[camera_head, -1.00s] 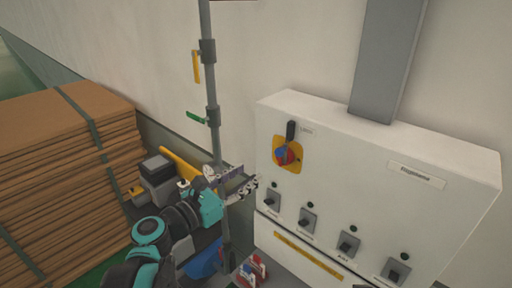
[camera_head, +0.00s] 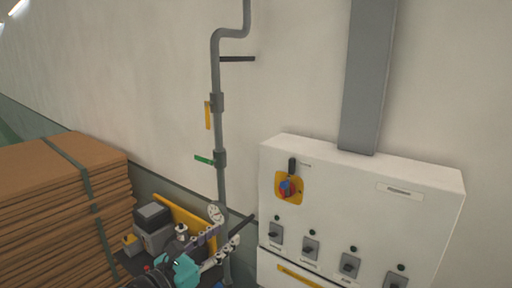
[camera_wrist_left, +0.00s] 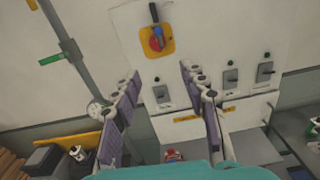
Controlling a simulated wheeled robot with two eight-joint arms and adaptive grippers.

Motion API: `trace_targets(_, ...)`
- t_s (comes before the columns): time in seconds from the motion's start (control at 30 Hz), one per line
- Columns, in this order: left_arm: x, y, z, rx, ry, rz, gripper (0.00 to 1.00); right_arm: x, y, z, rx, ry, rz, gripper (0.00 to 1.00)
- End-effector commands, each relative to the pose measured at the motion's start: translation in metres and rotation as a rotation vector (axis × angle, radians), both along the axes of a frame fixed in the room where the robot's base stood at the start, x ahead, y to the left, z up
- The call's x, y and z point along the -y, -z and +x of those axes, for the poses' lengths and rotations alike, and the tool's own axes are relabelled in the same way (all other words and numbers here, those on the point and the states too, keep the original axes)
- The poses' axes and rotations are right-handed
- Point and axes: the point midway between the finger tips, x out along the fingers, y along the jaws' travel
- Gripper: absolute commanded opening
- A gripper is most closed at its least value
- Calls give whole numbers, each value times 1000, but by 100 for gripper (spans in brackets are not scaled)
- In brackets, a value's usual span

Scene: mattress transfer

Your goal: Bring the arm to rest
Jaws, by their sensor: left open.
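My left gripper (camera_head: 222,250) shows low in the head view, in front of the grey pipe (camera_head: 219,130) and left of the white control box. In the left wrist view its two fingers (camera_wrist_left: 158,88) are spread apart with nothing between them. The control box (camera_head: 370,180) hangs on the wall, with a red and blue rotary switch on a yellow plate (camera_head: 288,188) and a row of black switches below. The switch plate also shows above the fingers in the left wrist view (camera_wrist_left: 156,40). My right gripper is in neither view.
A stack of brown cardboard (camera_head: 60,210) with a strap stands at the left. A grey and yellow machine (camera_head: 155,228) sits beside it. The pipe carries a yellow lever (camera_head: 208,115) and a green lever (camera_head: 204,160). The wall above the box's left side is bare.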

Motion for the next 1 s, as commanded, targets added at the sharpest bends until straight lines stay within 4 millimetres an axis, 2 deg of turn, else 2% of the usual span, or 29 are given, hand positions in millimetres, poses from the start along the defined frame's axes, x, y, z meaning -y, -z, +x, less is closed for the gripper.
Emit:
trace_targets(0.03,2,12,-2,6,4,27,44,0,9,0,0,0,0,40)
trace_targets(0.27,7,47,-11,40,25,171,44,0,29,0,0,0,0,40)
trace_targets(0.4,12,79,-18,72,48,300,44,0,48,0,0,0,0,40)
trace_targets(0.57,17,132,-31,126,93,506,44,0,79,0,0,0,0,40)
trace_targets(0.67,18,177,-42,172,136,679,44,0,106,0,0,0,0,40)
trace_targets(0.77,17,236,-57,236,208,901,44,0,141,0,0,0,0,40)
trace_targets(0.83,14,282,-69,288,274,1079,44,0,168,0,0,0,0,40)
trace_targets(1.0,-4,387,-98,423,470,1503,44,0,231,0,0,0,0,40)
